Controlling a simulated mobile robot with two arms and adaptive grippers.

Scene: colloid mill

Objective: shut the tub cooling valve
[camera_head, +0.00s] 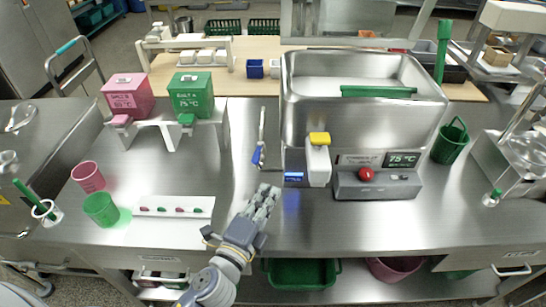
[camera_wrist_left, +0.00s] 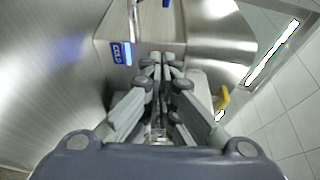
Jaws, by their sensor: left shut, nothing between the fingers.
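The steel tub (camera_head: 295,110) stands on the bench right of centre. A blue-ended lever (camera_head: 258,155) on a thin upright metal part stands just left of the tub; I take it for the cooling valve. A blue label reading COLD (camera_wrist_left: 120,52) is on the tub's front and also shows in the head view (camera_head: 293,176). My left gripper (camera_head: 268,190) is shut and empty, in front of the lever and left of the label, apart from both. In the left wrist view its fingers (camera_wrist_left: 160,62) point toward the steel front. A small blue piece shows at the top edge there. My right gripper is out of view.
A white spout with a yellow cap (camera_head: 319,138) and a control box with a red button (camera_head: 366,174) stand at the tub's front. A pink box (camera_head: 128,93) and a green box (camera_head: 190,94) sit on a stand at left. The bench between is clear.

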